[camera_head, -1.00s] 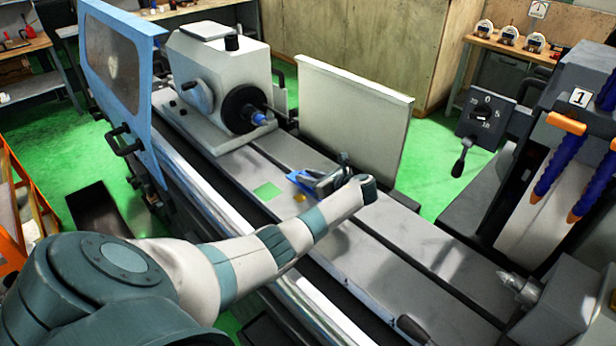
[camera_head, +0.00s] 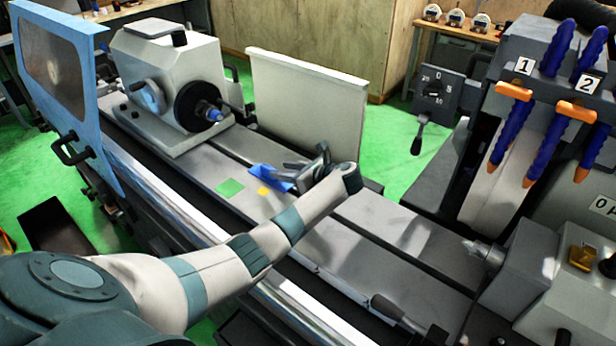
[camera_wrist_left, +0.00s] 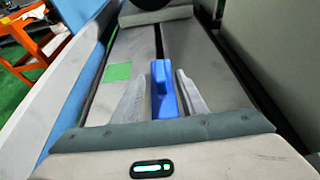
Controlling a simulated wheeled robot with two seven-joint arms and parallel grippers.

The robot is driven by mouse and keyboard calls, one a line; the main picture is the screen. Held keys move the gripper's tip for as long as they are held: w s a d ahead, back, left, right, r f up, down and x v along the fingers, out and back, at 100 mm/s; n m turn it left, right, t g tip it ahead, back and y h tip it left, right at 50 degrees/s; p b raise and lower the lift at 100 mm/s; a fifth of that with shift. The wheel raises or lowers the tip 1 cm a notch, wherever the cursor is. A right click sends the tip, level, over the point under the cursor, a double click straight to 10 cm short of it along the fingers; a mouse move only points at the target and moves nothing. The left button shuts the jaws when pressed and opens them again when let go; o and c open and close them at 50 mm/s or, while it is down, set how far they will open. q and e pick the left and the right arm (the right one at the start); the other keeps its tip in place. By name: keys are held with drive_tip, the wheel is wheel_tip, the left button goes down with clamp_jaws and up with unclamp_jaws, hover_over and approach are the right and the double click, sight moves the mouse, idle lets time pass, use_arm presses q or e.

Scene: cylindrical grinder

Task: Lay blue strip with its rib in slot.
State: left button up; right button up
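The blue strip (camera_head: 262,172) lies at the slot (camera_head: 229,153) in the grey machine table. In the left wrist view the blue strip (camera_wrist_left: 164,95) is in line with the dark slot (camera_wrist_left: 158,42). Its underside and rib are hidden, so I cannot tell whether the rib is seated. My left gripper (camera_head: 290,170) is low over the table at the strip's right end. In the left wrist view its fingers (camera_wrist_left: 162,78) stand on both sides of the strip, seemingly apart from it. My right gripper is out of view.
A green patch (camera_head: 229,187) and a yellow patch (camera_head: 264,191) mark the table near the strip. An upright pale panel (camera_head: 307,100) stands behind. The workhead (camera_head: 170,85) is at the left, the tailstock (camera_head: 530,270) at the right.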

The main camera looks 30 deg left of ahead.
use_arm(q)
drive_tip(key=b+v, duration=0.2)
drive_tip(key=v, duration=0.8)
drive_tip(key=shift+s, duration=0.1)
idle(0.7)
